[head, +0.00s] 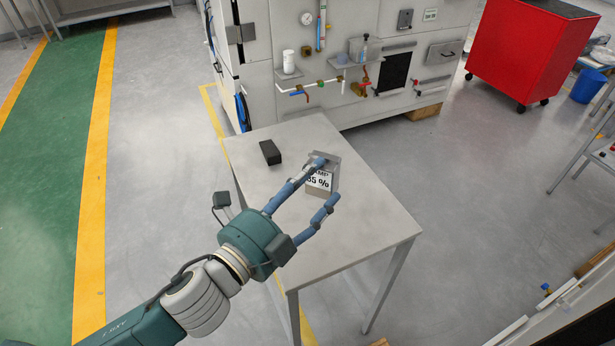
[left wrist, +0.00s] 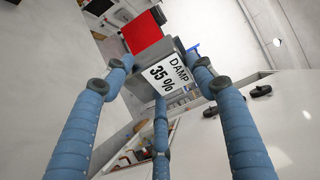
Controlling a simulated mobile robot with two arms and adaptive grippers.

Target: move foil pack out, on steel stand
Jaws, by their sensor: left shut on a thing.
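The foil pack (head: 322,181) is a grey block with a white label; in the left wrist view the label of the pack (left wrist: 168,72) reads DAMP 35 %. My left gripper (head: 326,180) is shut on it, with blue fingers on either side of the pack. The left wrist view shows the fingers of my left gripper (left wrist: 160,75) around the pack. The pack is over the right half of the steel stand (head: 365,235), a grey table with a flat top. I cannot tell whether its bottom touches the top. My right gripper is not in view.
A small black block (head: 270,152) lies on the stand near its back left. The front right of the top is bare. A grey machine cabinet (head: 280,100) stands behind the stand. A red wheeled cabinet (head: 520,55) and a blue bin (head: 588,86) are at the back right.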

